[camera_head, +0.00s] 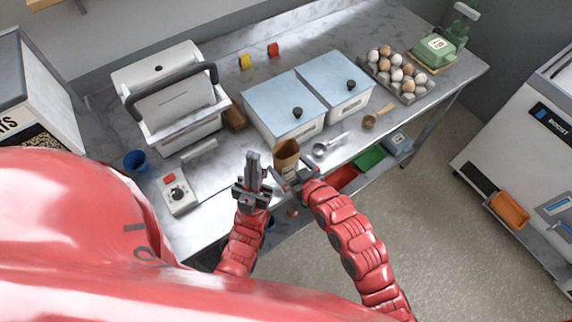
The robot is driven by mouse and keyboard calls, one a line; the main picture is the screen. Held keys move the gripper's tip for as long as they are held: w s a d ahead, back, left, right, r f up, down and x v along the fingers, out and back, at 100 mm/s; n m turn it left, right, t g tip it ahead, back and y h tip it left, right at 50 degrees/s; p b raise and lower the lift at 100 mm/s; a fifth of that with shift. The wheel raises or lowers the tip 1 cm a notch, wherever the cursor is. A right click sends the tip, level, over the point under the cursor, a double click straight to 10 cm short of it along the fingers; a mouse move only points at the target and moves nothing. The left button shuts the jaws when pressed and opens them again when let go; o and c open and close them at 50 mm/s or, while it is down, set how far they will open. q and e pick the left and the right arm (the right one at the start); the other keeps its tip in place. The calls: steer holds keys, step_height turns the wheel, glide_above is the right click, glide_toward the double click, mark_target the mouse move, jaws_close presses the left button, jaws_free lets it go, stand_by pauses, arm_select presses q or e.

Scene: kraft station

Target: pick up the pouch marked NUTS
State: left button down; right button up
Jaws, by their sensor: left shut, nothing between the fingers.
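A brown kraft pouch (286,152) stands upright near the front edge of the steel counter, in the middle of the head view. It has a pale label low on its front, too small to read, so I cannot tell whether it says NUTS. My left gripper (253,168) is shut and empty, pointing up the picture just left of the pouch. My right gripper (287,179) is at the pouch's lower front and hides part of its base. Its fingers are small and partly overlap the pouch, so I cannot tell if they are open or touching it.
Two blue-lidded bins (283,104) stand behind the pouch. A metal scoop (321,149) lies to its right. A white sealer-like box (174,92), a control box (177,194) and a blue cup (136,160) stand left. An egg tray (398,72) is far right.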

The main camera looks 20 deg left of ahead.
steer(key=shift+w+a+f, duration=0.2)
steer(key=shift+w+a, duration=0.1)
steer(key=shift+a, duration=0.1)
steer(key=shift+c, duration=0.2)
steer(key=c, duration=1.1)
steer(key=shift+r, duration=0.1)
